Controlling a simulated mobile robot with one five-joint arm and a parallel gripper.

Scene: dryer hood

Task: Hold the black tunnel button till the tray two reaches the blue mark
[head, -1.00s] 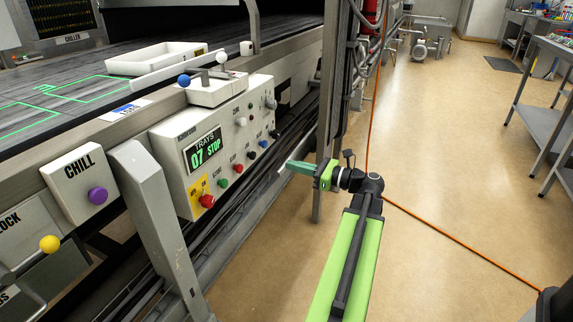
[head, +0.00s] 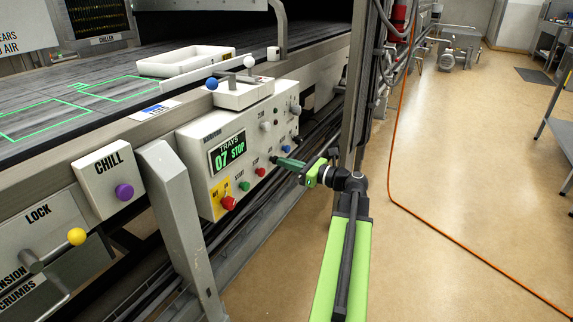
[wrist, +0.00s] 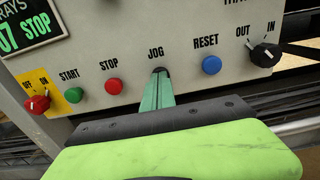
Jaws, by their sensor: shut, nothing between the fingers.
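The black JOG button (wrist: 160,70) is on the white control panel, between the red STOP and blue RESET buttons. My gripper (wrist: 159,76) is shut and empty, its green fingertips right at the button and covering part of it. I cannot tell whether they press it. In the head view my gripper (head: 280,161) reaches the panel from the right. A white tray (head: 187,62) lies on the dark belt. A blue mark (head: 155,109) is on the belt's near rail, nearer me and left of the tray. I see no number on the tray.
The display (head: 228,154) reads TRAYS 07 STOP. Red STOP (wrist: 114,86), blue RESET (wrist: 211,65) and a black OUT/IN knob (wrist: 265,54) flank the fingers. A grey post (head: 178,225) stands left of the panel. Open floor (head: 450,200) lies to the right.

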